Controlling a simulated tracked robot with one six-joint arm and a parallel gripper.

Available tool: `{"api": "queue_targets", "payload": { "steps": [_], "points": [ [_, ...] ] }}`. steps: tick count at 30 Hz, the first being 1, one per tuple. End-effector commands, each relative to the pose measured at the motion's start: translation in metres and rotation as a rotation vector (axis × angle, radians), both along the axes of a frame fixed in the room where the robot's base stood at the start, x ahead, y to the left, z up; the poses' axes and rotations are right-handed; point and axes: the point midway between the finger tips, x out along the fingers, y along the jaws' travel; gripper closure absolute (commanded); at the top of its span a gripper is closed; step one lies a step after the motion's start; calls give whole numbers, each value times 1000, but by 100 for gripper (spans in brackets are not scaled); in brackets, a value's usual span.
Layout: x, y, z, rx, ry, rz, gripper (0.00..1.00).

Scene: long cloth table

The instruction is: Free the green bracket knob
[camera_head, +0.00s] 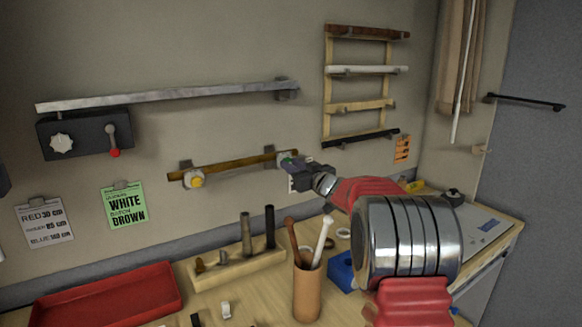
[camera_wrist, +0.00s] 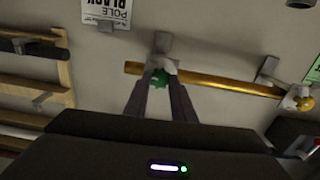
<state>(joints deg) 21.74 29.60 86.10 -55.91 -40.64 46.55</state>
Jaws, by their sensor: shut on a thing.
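The green bracket knob (camera_wrist: 159,79) sits on the grey bracket (camera_wrist: 163,46) at one end of a brass-coloured rod (camera_wrist: 215,84) on the wall. In the wrist view my gripper (camera_wrist: 160,82) is shut on the knob, its two dark fingers on either side of it. In the head view my gripper (camera_head: 292,164) reaches the rod's right end, and only a bit of green shows beside it. The rod (camera_head: 235,167) lies in both brackets. A yellow knob (camera_head: 196,180) is on the left bracket and shows in the wrist view (camera_wrist: 304,104).
A long grey bar (camera_head: 180,95) and a dark switch box (camera_head: 85,135) are on the wall. A rack of several rods (camera_head: 366,85) hangs right of my gripper. Below stand a peg block (camera_head: 235,262), a brown cup (camera_head: 307,292) and a red tray (camera_head: 110,300).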

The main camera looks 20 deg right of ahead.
Motion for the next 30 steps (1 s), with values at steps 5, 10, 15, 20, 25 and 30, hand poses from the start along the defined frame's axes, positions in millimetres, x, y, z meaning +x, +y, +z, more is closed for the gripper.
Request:
{"api": "queue_targets", "payload": {
  "steps": [5, 10, 15, 20, 25, 30],
  "points": [
    [0, 1, 0, -38, -7, 3, 99],
    [0, 1, 0, -114, -22, 3, 99],
    [0, 2, 0, -231, -45, 3, 99],
    [0, 2, -1, -368, -72, 3, 99],
    [0, 2, -1, -527, -102, 4, 99],
    [0, 3, -1, -686, -133, 4, 99]
  ]
}}
